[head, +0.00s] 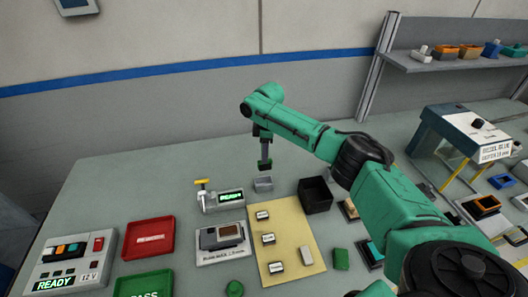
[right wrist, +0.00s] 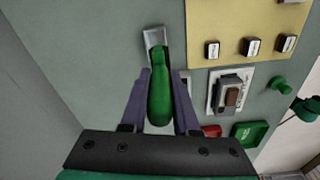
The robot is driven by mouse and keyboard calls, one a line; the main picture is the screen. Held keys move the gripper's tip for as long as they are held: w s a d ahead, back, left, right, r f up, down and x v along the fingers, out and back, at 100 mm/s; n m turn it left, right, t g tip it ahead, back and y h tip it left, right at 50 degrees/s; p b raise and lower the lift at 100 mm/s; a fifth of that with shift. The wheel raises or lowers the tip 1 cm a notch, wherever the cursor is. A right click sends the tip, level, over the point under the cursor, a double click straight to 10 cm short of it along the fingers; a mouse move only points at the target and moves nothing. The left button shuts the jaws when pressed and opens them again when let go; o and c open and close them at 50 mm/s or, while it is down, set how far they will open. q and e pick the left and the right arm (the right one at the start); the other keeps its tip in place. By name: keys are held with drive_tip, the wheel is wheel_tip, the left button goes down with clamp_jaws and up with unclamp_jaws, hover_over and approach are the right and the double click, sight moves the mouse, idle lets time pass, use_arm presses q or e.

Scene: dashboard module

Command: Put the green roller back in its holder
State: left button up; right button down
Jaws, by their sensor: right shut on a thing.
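My right gripper (head: 265,160) is shut on the green roller, pointing down over the back middle of the bench. In the right wrist view the roller's green handle (right wrist: 160,100) lies between the two purple fingers of the right gripper (right wrist: 163,76). The roller's far end is at a small light-grey holder (right wrist: 152,36), which also shows in the head view (head: 264,186) just below the gripper. I cannot tell whether the roller touches the holder or hangs just above it. My left gripper is not in view.
A yellow mat (head: 287,222) with small labelled blocks lies in front. A red tray (head: 149,238) is farther left. Bench behind is clear.

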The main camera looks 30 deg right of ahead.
drive_tip(key=shift+w+p, duration=0.25)
drive_tip(key=shift+p, duration=0.05)
drive_tip(key=f+b, duration=0.1)
drive_tip(key=f, duration=0.1)
drive_tip(key=w+f+b, duration=0.1)
drive_tip(key=f, duration=0.1)
drive_tip(key=shift+f, duration=0.15)
drive_tip(key=shift+s+f+b, duration=0.25)
drive_tip(key=shift+f+b, duration=0.55)
drive_tip(key=shift+f, duration=0.3)
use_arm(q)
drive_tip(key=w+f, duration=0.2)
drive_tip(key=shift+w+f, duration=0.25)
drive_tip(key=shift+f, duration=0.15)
use_arm(e)
drive_tip(key=shift+w, duration=0.1)
drive_tip(key=shift+r, duration=0.1)
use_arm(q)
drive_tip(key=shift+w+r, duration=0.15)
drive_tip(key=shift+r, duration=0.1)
